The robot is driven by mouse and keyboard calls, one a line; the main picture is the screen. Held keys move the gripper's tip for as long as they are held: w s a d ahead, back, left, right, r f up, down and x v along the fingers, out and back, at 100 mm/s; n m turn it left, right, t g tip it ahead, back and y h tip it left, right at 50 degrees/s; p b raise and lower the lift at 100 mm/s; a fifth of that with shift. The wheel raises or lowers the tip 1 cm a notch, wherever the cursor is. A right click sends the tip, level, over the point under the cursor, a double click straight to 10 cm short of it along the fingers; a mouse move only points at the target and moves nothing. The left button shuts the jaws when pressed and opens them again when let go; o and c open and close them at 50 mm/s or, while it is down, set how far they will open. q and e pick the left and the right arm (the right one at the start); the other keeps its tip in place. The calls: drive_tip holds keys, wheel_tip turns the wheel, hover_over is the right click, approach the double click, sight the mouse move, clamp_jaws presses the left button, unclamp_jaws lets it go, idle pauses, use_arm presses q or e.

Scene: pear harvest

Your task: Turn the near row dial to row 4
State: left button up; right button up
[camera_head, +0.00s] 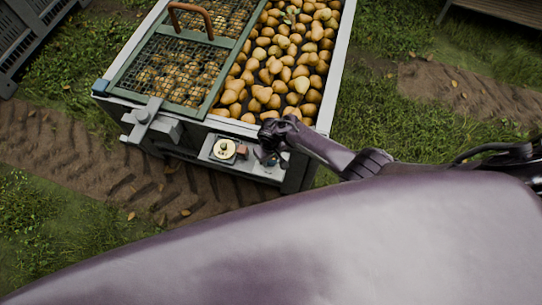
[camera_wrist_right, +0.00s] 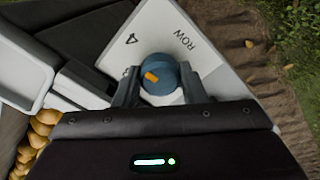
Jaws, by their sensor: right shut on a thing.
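The near row dial (camera_wrist_right: 160,72) is a round blue knob with an orange mark, on a white plate (camera_wrist_right: 203,42) lettered ROW and 4. Another number by the left finger is partly hidden. My right gripper (camera_wrist_right: 159,86) is shut on the dial, one finger on each side. In the head view the right gripper (camera_head: 271,150) is at the right end of the cart's front panel (camera_head: 258,168) and largely hides the dial. My left gripper is out of view.
The cart holds many pears (camera_head: 290,60) and a green mesh lid (camera_head: 180,65) with a brown handle (camera_head: 190,13). A cream disc (camera_head: 223,149) and a reddish block (camera_head: 242,152) sit left of my gripper. A grey crate (camera_head: 30,35) stands far left.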

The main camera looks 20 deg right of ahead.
drive_tip(key=shift+m, duration=0.4)
drive_tip(key=o, duration=1)
drive_tip(key=shift+r, duration=0.1)
wheel_tip(320, 180, up, 7)
drive_tip(key=p, duration=0.2)
drive_tip(key=shift+p, duration=0.4)
drive_tip(key=shift+r, duration=0.3)
